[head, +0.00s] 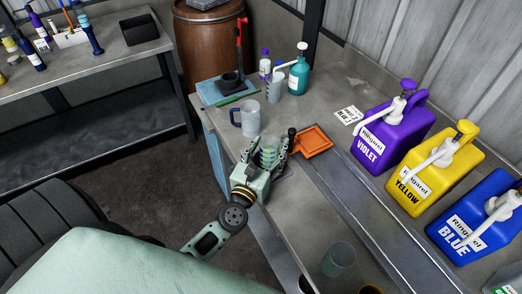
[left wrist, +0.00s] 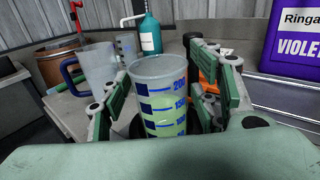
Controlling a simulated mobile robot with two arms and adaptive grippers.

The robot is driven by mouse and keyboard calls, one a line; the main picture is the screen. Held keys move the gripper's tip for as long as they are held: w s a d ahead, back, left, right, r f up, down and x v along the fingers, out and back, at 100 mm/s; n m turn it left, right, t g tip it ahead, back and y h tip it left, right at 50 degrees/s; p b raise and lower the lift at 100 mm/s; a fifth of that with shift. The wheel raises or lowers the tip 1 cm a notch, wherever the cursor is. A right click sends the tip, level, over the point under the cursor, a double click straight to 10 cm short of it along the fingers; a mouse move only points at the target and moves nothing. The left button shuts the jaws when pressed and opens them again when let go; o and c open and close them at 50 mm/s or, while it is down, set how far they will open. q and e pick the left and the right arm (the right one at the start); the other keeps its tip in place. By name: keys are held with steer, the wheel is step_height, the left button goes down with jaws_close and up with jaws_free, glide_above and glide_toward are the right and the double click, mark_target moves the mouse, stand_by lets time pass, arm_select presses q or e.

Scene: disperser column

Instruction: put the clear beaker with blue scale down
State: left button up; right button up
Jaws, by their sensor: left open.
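The clear beaker with blue scale (left wrist: 161,95) stands upright between the fingers of my left gripper in the left wrist view. Its lower part looks pale green, and its base is hidden. In the head view the beaker (head: 269,150) is at the left edge of the counter, just left of an orange tray. My left gripper (head: 272,147) is open, with one finger on each side of the beaker. In the left wrist view its green finger pads (left wrist: 162,95) show gaps beside the beaker's upper wall. My right gripper is not in view.
A clear mug with a blue handle (head: 250,121) stands close behind the beaker. The orange tray (head: 313,141) is close on the right. Violet (head: 393,135), yellow (head: 437,170) and blue (head: 477,226) pump jugs line the wall. Another clear cup (head: 338,259) is nearer the front.

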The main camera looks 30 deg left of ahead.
arm_select(q)
steer(key=s+d+b, duration=0.1)
steer(key=s+b, duration=0.3)
steer(key=s, duration=0.7)
steer(key=shift+s+d, duration=0.25)
steer(key=shift+s, duration=0.15)
steer(key=shift+f, duration=0.1)
